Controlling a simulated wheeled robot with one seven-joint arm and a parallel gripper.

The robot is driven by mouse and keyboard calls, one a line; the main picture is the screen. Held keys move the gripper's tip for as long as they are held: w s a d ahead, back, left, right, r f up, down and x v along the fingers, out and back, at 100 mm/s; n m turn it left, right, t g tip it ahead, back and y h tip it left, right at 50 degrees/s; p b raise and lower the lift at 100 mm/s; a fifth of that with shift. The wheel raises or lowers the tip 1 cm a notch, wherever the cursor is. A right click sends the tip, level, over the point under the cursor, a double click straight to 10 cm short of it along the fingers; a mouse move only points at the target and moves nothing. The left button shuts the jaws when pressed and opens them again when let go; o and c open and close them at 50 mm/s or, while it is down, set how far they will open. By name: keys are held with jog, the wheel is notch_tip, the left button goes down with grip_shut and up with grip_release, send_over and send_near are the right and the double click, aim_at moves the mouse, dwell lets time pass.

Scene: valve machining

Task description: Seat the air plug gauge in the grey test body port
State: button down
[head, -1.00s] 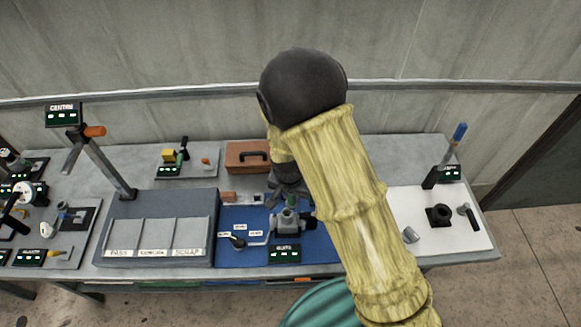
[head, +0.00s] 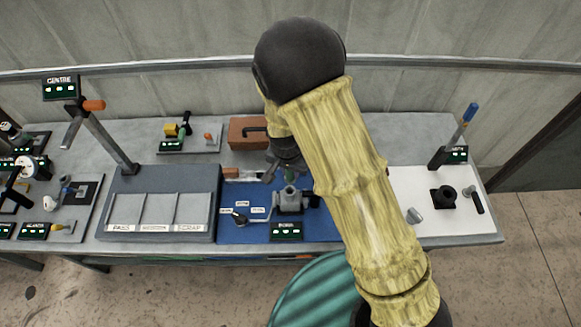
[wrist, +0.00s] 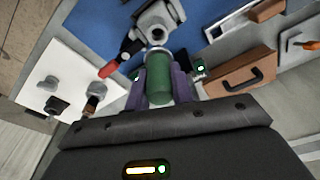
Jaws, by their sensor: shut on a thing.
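The air plug gauge has a green handle (wrist: 159,82) and a pale grey collar at its far end. My gripper (wrist: 160,76) is shut on the green handle, with a purple finger on each side. The grey test body (wrist: 158,20) lies just beyond the collar in the wrist view, with a dark round opening on it. In the head view the grey test body (head: 290,203) stands on the blue mat (head: 320,225), and my gripper (head: 286,160) is just above and behind it. The gauge's lower end is hard to make out, and I cannot tell whether it touches the body.
A grey sorting tray (head: 160,182) stands left of the mat. A brown case (head: 245,132) is behind it. A display (head: 287,231) stands in front of the test body. A white mat (head: 440,225) with black parts is at right. A red-handled tool (wrist: 108,68) lies close by.

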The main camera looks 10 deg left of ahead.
aim_at(290, 177)
jog(key=shift+f+b, duration=1.15)
jog(key=shift+f, duration=0.75)
jog(key=shift+a, duration=0.1)
jog(key=shift+s+r, duration=0.1)
jog(key=shift+s, duration=0.2)
jog(key=shift+w, duration=0.25)
jog(key=shift+f+b, duration=1.1)
jog(key=shift+f, duration=0.7)
jog(key=c, duration=1.1)
grip_release()
